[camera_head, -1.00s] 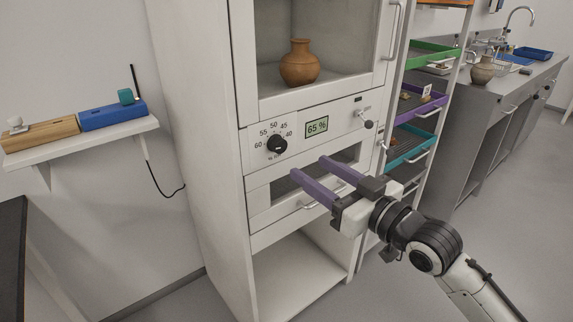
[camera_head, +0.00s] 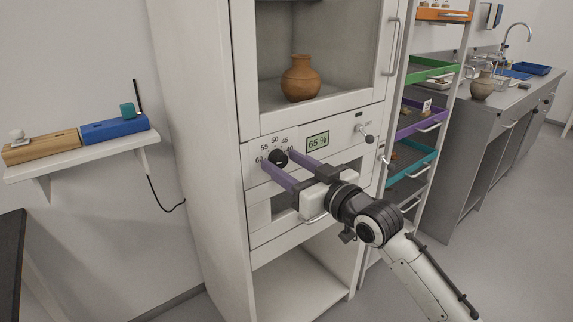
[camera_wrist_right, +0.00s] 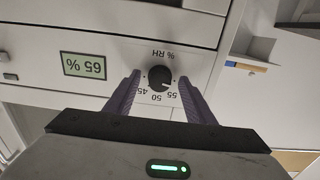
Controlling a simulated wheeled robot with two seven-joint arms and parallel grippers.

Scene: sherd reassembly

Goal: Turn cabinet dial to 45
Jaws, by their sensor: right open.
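The cabinet dial (camera_head: 278,158) is a round black knob on the white panel, with printed numbers from 40 to 60 around it. Beside it a small green display (camera_head: 317,141) reads 65 %. My right gripper (camera_head: 277,160) is open, its two purple fingers reaching toward the panel on either side of the dial. In the right wrist view the dial (camera_wrist_right: 160,78) sits upside down between the fingertips, with gaps on both sides. A light mark on the knob there points toward the 55 side. The fingers cover some numbers in the head view. My left gripper is not in view.
A clay pot (camera_head: 300,78) stands in the cabinet compartment above the panel. A small lever or key (camera_head: 366,134) sticks out to the right of the display. A drawer with a handle lies below. Shelves with coloured trays (camera_head: 425,119) stand at the right.

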